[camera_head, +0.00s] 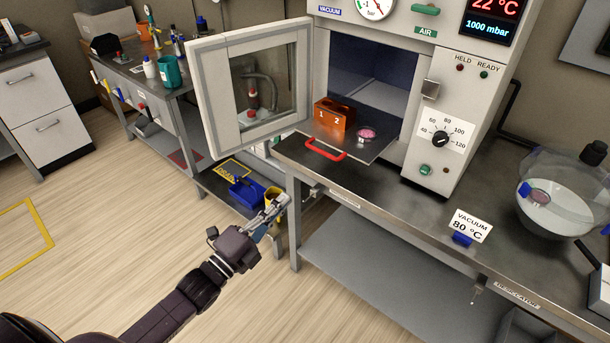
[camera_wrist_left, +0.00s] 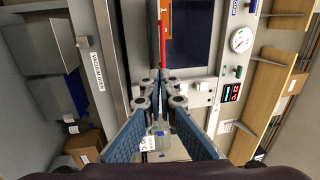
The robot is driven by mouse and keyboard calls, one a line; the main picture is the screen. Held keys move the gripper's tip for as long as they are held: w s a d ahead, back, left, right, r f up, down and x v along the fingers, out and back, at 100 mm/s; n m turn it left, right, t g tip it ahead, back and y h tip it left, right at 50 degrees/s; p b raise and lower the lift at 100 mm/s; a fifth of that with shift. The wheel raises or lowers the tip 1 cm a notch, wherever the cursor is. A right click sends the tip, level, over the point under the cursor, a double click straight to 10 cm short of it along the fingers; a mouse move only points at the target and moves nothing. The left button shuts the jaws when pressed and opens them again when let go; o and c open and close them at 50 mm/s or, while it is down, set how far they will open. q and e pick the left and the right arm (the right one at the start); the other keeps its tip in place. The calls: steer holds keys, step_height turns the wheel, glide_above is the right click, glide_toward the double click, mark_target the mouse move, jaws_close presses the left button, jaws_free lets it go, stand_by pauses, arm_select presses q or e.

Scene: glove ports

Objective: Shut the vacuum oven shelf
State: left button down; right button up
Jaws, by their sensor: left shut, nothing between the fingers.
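The vacuum oven (camera_head: 455,160) stands on a steel bench with its windowed door (camera_head: 222,95) swung open to the left. Its shelf (camera_head: 345,142) is pulled out through the opening, with a red handle (camera_head: 325,150) on the front edge. On the shelf are an orange block marked 1 and 2 (camera_head: 334,117) and a small pink dish (camera_head: 366,134). My left gripper (camera_head: 280,202) is shut and empty, in front of the bench, below and left of the handle. In the left wrist view the handle (camera_wrist_left: 162,45) shows beyond the fingertips (camera_wrist_left: 163,75). My right gripper is out of view.
A glass desiccator bowl (camera_head: 560,200) and a "VACUUM 80 °C" card (camera_head: 470,226) stand on the bench to the right. Open floor lies left.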

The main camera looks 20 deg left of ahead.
arm_select(q)
steer(key=p+x, duration=0.2)
steer(key=x, duration=1.2)
steer(key=shift+d+r, duration=0.2)
steer(key=shift+r, duration=0.1)
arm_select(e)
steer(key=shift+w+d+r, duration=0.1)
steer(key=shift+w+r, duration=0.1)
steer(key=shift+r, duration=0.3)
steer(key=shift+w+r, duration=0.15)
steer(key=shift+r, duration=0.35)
arm_select(q)
steer(key=shift+w, duration=0.2)
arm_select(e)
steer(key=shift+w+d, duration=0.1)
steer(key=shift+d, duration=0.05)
